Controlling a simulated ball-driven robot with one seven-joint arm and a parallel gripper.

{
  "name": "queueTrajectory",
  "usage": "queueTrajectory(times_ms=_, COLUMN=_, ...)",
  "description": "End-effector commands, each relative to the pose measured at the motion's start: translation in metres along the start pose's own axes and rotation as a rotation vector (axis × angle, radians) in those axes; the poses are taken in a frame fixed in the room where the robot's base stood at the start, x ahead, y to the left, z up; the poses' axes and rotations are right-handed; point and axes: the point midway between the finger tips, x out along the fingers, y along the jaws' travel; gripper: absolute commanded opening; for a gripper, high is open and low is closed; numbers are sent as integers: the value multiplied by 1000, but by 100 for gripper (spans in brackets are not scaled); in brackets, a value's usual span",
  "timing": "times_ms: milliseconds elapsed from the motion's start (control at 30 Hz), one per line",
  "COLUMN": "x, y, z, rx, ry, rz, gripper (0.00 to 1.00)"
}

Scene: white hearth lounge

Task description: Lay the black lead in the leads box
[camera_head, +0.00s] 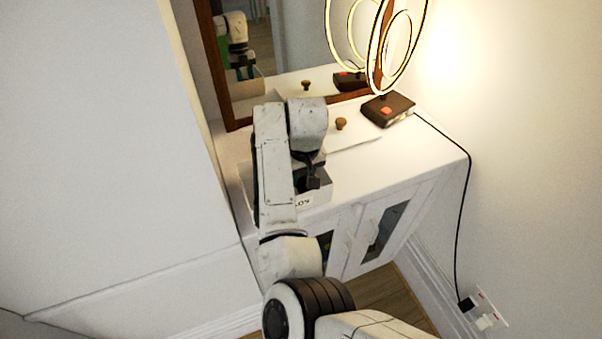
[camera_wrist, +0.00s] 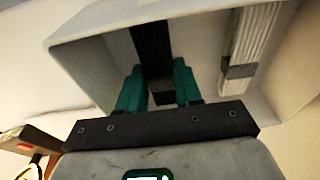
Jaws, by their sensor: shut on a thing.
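The leads box (camera_head: 318,194) is a white open box with a partly hidden label on its front, standing on the white cabinet beneath my arm. In the wrist view its pale wall (camera_wrist: 85,65) surrounds my gripper. My gripper (camera_wrist: 160,75) has teal fingers shut on the black lead (camera_wrist: 152,45), a dark strip that runs between them. The lead is within the box's walls in this view; I cannot tell whether it touches the floor. In the head view my arm hides most of the box, and the fingers are hard to make out.
A bundled white-grey lead (camera_wrist: 248,50) with a grey band lies in the box beside my fingers. A ring lamp on a dark base (camera_head: 388,110) stands at the right of the cabinet top (camera_head: 420,150). A wooden knob (camera_head: 341,124) and a framed mirror (camera_head: 285,50) are behind.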

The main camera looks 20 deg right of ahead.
Motion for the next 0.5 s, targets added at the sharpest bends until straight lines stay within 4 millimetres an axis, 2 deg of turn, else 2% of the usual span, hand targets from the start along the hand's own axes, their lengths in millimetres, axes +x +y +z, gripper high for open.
queueTrajectory(times_ms=33, x=2, y=0, z=0, rx=0, ry=-1, rz=1, gripper=3)
queueTrajectory(times_ms=67, x=1, y=0, z=0, rx=0, ry=0, rz=0, gripper=37)
queueTrajectory(times_ms=100, x=1, y=0, z=0, rx=0, ry=0, rz=0, gripper=41)
queueTrajectory(times_ms=300, x=1, y=0, z=0, rx=0, ry=0, rz=0, gripper=60)
queueTrajectory(times_ms=500, x=1, y=0, z=0, rx=0, ry=0, rz=1, gripper=60)
